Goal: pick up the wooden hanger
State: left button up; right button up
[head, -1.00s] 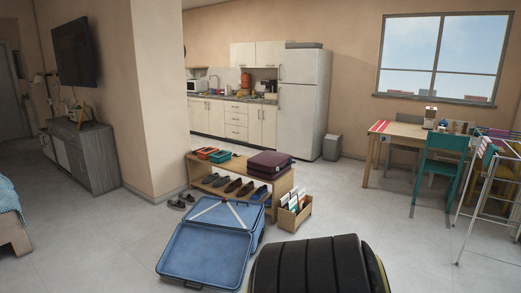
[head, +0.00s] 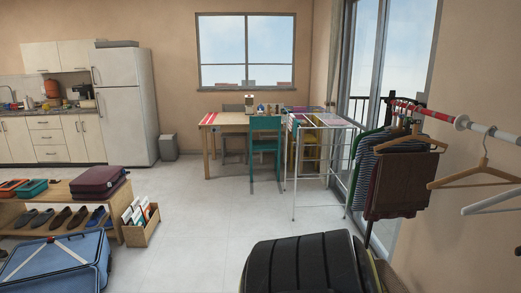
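A bare wooden hanger (head: 484,168) hangs by its hook from the red-and-white rail (head: 440,115) at the right of the head view. Its right end reaches the picture edge. Another wooden hanger (head: 412,138) hangs further left on the rail, among dark clothes (head: 400,180). A white hanger (head: 495,203) hangs just in front of and below the bare wooden one, partly cut off by the edge. Neither of my grippers is in view.
A drying rack (head: 318,165) and a table (head: 228,128) with a teal chair (head: 265,147) stand beyond the clothes rail. A blue suitcase (head: 55,265) and a shoe bench (head: 70,190) are at the left. The middle floor is clear.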

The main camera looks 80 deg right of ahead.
aim_at(483, 168)
jog(key=z, duration=4.05)
